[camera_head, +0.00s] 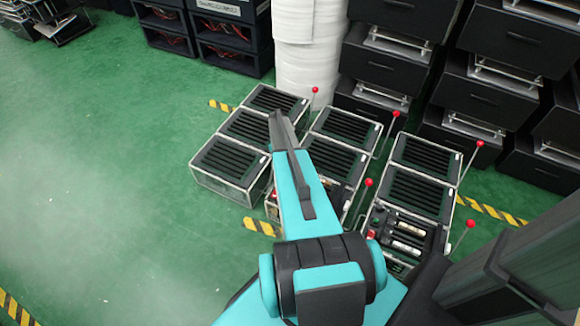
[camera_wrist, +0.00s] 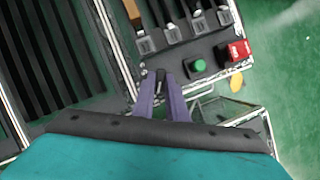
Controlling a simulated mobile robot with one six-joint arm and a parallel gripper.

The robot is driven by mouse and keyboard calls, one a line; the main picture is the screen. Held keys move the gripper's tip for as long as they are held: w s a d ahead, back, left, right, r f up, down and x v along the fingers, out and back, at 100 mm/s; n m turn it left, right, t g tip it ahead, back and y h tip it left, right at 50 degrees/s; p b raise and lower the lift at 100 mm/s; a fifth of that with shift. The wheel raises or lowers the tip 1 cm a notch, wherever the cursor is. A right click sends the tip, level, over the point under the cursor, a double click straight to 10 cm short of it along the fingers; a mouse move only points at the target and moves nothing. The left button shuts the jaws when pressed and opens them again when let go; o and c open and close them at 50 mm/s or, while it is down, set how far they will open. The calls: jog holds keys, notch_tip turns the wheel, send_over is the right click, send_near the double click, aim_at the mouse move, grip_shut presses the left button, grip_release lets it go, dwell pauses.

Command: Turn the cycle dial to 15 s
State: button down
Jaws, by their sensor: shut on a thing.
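In the wrist view, my gripper (camera_wrist: 161,80) reaches onto a dark control panel with its two purple-grey fingers. A small dark knob (camera_wrist: 160,76), which appears to be the cycle dial, sits between the fingertips, and they are shut on it. Its scale marks and pointer are too small or hidden to read. A green round button (camera_wrist: 198,65) is just right of the fingers, and a red block (camera_wrist: 236,51) is farther right. In the head view my arm covers the gripper and the dial.
Several slatted black units (camera_head: 415,185) stand in rows on the green floor, with red-balled levers (camera_head: 470,224) beside them. Black drawers (camera_head: 500,90) and a white wrapped column (camera_head: 308,55) stand behind. Open floor (camera_head: 100,180) lies to the left.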

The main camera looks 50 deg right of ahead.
jog(key=c, duration=1.8)
grip_release()
jog(key=shift+w+r, duration=0.1)
jog(key=shift+w, duration=0.15)
jog(key=shift+o, duration=0.2)
jog(key=shift+s, duration=0.1)
jog(key=v, duration=1.3)
jog(key=shift+r+p, duration=0.35)
jog(key=shift+p, duration=0.1)
